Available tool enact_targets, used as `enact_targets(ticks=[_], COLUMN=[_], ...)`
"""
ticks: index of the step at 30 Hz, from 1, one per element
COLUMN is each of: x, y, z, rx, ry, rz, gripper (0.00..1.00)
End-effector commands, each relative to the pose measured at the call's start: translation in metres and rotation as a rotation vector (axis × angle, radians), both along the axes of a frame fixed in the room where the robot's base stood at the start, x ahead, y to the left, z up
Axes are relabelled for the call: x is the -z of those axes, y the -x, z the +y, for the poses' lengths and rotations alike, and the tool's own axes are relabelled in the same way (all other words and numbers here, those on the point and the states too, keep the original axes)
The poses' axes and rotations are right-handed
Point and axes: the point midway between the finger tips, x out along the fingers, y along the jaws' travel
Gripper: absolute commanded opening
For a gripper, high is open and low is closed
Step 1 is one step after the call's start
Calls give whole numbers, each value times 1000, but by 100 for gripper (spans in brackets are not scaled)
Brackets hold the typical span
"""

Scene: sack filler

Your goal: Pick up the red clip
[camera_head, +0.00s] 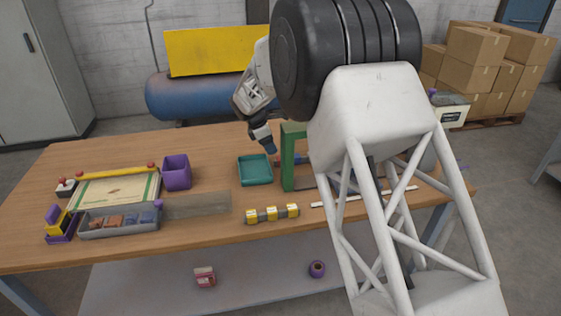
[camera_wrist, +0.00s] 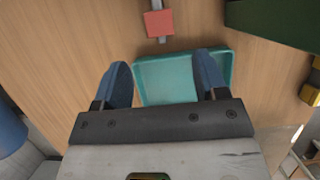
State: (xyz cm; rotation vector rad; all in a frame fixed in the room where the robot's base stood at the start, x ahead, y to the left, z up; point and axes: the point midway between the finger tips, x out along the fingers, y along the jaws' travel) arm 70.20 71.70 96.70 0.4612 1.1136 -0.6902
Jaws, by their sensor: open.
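In the wrist view, a flat red square piece (camera_wrist: 159,23) with grey ends lies on the wooden table near the top edge; it looks like the red clip. In the head view I cannot make it out clearly. My gripper (camera_wrist: 163,76) is open and empty, its two blue fingers spread above the teal tray (camera_wrist: 180,88). The red piece is beyond the fingertips, apart from them. In the head view my gripper (camera_head: 268,146) hangs above the table behind the teal tray (camera_head: 255,172).
A green frame (camera_head: 288,165) stands right of the tray, close to my gripper. A purple box (camera_head: 177,172) stands to the left. A grey parts tray (camera_head: 120,231) is at front left.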

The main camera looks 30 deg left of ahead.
Motion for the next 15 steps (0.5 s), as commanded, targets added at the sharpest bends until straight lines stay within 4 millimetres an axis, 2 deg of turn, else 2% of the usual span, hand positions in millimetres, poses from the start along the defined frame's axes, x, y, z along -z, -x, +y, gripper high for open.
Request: enact_targets(ticks=[10,15], x=[1,11], y=[0,-3], z=[0,-3], rx=[1,1], ry=[0,2], rz=[1,2], gripper=[66,66])
